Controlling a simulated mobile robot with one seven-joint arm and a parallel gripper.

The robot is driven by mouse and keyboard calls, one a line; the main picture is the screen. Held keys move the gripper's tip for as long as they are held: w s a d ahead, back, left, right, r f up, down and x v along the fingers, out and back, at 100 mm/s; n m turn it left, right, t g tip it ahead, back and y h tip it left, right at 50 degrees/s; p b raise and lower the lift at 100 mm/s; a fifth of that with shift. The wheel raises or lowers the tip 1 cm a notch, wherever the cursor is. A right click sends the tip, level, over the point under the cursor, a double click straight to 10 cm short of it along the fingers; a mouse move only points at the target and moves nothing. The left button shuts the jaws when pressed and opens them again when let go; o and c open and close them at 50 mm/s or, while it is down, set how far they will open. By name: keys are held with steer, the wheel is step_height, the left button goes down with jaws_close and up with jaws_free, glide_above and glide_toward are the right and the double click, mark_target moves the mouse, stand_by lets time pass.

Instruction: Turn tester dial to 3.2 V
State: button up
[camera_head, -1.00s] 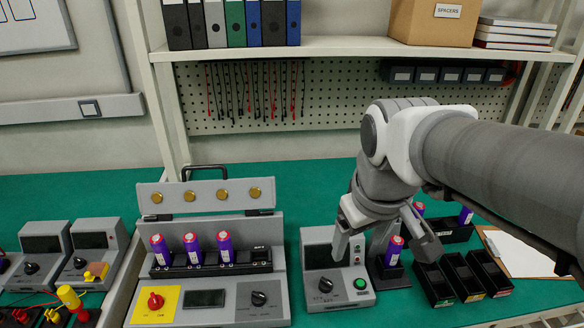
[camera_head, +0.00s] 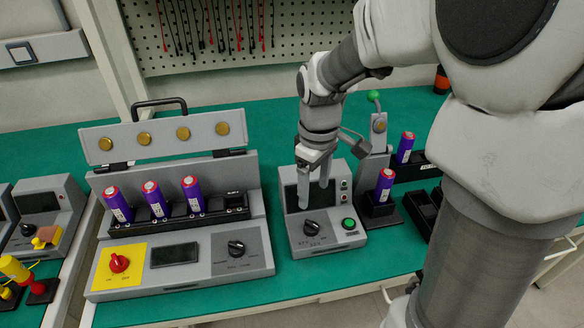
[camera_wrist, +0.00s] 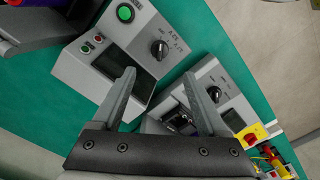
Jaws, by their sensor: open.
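My gripper (camera_head: 313,193) is open and empty, pointing down in front of the tester's screen, above and behind the dial. In the wrist view my gripper (camera_wrist: 158,78) shows two separated fingers with the dial's face apart from them.
A larger grey unit (camera_head: 215,256) with a red knob on yellow, another black dial and several purple cells stands left of the tester. A holder (camera_head: 382,216) with a purple cell stands close on the right. Green bench top is clear in front of the tester.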

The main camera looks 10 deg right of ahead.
mark_target(311, 223)
step_height(311, 223, down, 12)
steer(key=b, duration=0.3)
steer(key=shift+r, duration=0.15)
steer(key=shift+c, duration=0.3)
jaws_close()
